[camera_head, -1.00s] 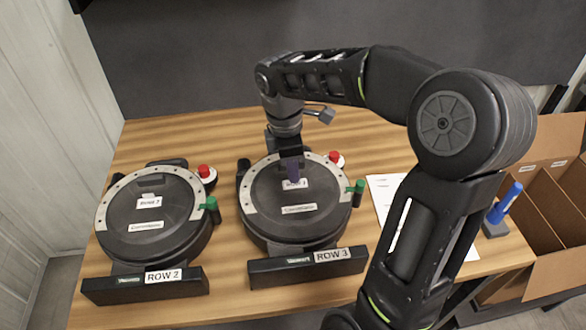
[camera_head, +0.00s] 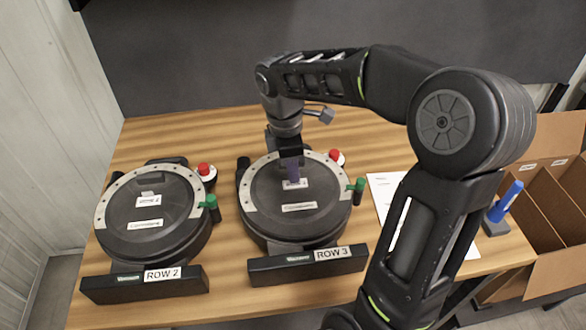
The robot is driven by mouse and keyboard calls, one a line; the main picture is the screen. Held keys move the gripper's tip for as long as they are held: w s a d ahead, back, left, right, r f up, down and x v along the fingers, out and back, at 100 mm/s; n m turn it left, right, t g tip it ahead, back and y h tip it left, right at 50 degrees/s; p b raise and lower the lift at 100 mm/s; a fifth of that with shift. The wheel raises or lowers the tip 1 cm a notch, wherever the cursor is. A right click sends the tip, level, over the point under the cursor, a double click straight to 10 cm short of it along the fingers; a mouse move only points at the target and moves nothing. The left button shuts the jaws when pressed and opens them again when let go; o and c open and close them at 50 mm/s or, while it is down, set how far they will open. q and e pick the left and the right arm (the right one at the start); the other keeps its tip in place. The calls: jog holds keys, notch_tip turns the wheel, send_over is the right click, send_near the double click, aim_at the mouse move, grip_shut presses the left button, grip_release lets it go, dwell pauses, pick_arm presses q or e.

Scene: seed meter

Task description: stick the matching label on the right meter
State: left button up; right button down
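The right meter (camera_head: 270,215) is a round black unit with a pale rim, behind a block with a ROW 3 label (camera_head: 340,253). My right gripper (camera_head: 292,178) points down over its lid, with its fingertips at a small white label (camera_head: 295,185). I cannot tell whether the fingers are touching the label or shut on it. A second white strip (camera_head: 299,207) lies lower on the lid. The left meter (camera_head: 128,215) carries two similar white labels and stands behind a block with a ROW 2 label (camera_head: 163,274). My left gripper is not in view.
Red knobs (camera_head: 336,156) and green handles (camera_head: 359,186) stick out beside the meters. A white paper sheet (camera_head: 383,188) lies right, partly hidden by my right arm. A blue marker (camera_head: 507,197) stands in a grey holder. An open cardboard box (camera_head: 557,270) is at the right edge.

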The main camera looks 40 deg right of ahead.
jog(key=c, duration=2.2)
grip_release()
jog(key=shift+f, duration=0.1)
jog(key=c, duration=1.6)
grip_release()
jog(key=shift+r+p, duration=2.95)
jog(key=shift+r, duration=0.6)
